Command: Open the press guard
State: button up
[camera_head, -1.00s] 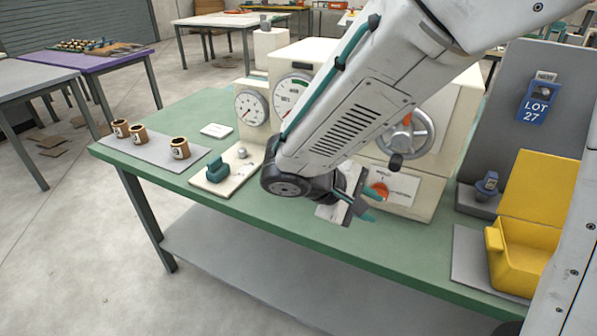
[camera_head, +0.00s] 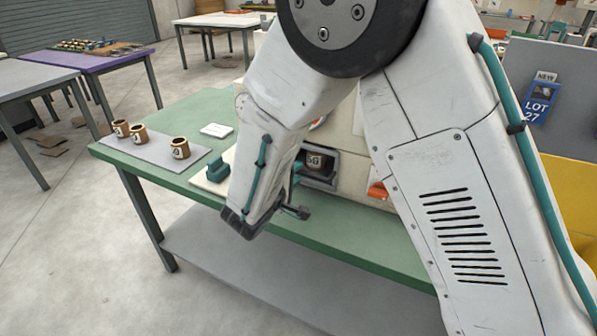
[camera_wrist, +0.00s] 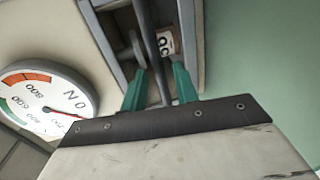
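The press is a cream machine with a grey-framed opening (camera_head: 322,183), in which a brown roll marked 5G (camera_head: 314,162) sits. In the wrist view a dark bar (camera_wrist: 152,40), apparently part of the guard, crosses the opening, with the labelled roll (camera_wrist: 165,43) behind it. My gripper (camera_wrist: 160,66) has its two teal fingers apart, one on each side of the bar, pointing at the opening. In the head view my gripper (camera_head: 297,172) is mostly hidden behind my wrist, at the left side of the opening. Contact with the bar cannot be told.
A round dial (camera_wrist: 45,100) is close to the left of my gripper. A teal fixture (camera_head: 217,170) on a cream plate is left of my arm. Several brown rolls (camera_head: 180,148) stand on a grey mat. A yellow bin (camera_head: 575,190) is at the right, partly hidden.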

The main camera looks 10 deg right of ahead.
jog(key=shift+x, duration=1.1)
jog(key=shift+c, duration=0.3)
grip_shut()
